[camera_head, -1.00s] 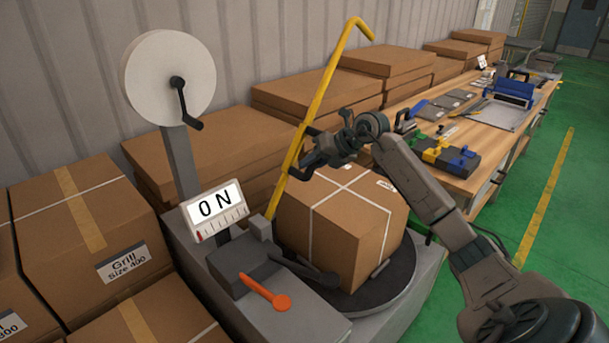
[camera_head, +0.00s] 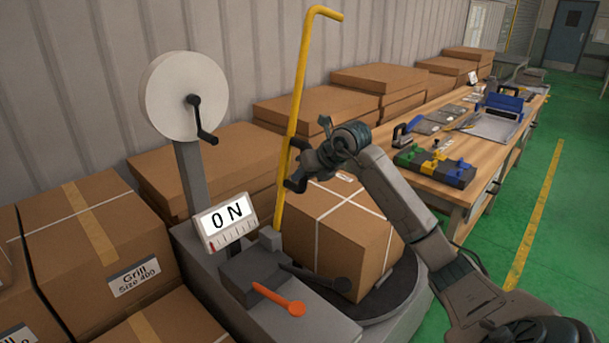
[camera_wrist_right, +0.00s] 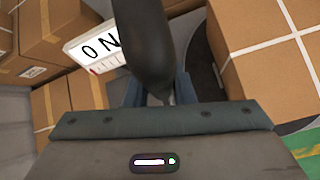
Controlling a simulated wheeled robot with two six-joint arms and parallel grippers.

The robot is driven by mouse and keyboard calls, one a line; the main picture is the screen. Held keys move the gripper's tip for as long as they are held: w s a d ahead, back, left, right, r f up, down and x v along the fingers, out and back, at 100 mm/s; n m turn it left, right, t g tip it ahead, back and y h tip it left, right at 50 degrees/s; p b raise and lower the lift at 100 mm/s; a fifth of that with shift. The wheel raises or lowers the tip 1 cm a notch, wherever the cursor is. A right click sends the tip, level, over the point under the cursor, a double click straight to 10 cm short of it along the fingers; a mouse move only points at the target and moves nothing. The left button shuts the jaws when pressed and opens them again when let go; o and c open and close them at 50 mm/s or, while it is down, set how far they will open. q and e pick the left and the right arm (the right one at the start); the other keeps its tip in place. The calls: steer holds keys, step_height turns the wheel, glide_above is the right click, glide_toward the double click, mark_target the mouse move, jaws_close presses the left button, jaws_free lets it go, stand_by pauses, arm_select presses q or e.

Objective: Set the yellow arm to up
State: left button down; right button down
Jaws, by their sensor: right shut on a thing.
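The yellow arm (camera_head: 302,80) is a long rod with a bent top, pivoted at the machine (camera_head: 200,265) beside the sign. It stands nearly upright, leaning slightly right, its hooked end pointing right. My right gripper (camera_head: 294,163) is shut on the rod at about mid-height, coming from the right. In the right wrist view a dark part blocks the middle, and the grasp itself is hidden. The display sign (camera_head: 226,217) reads "ON"; it also shows in the right wrist view (camera_wrist_right: 88,55). My left gripper is not in view.
A strapped carton (camera_head: 345,235) sits on the dark turntable (camera_head: 400,290) right of the rod. An orange lever (camera_head: 280,299) and a black lever (camera_head: 325,278) lie in front. A white reel (camera_head: 187,97) stands left. A workbench (camera_head: 465,160) holds tools.

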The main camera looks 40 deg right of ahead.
steer(key=shift+f, duration=0.1)
steer(key=c, duration=1.2)
jaws_free()
steer(key=shift+c, duration=0.2)
steer(key=shift+s+d+r, duration=0.1)
steer(key=shift+s+r, duration=0.25)
steer(key=b+v, duration=0.3)
steer(key=v, duration=0.6)
steer(key=shift+s+r+b, duration=0.3)
steer(key=shift+b, duration=0.05)
steer(key=shift+f, duration=0.1)
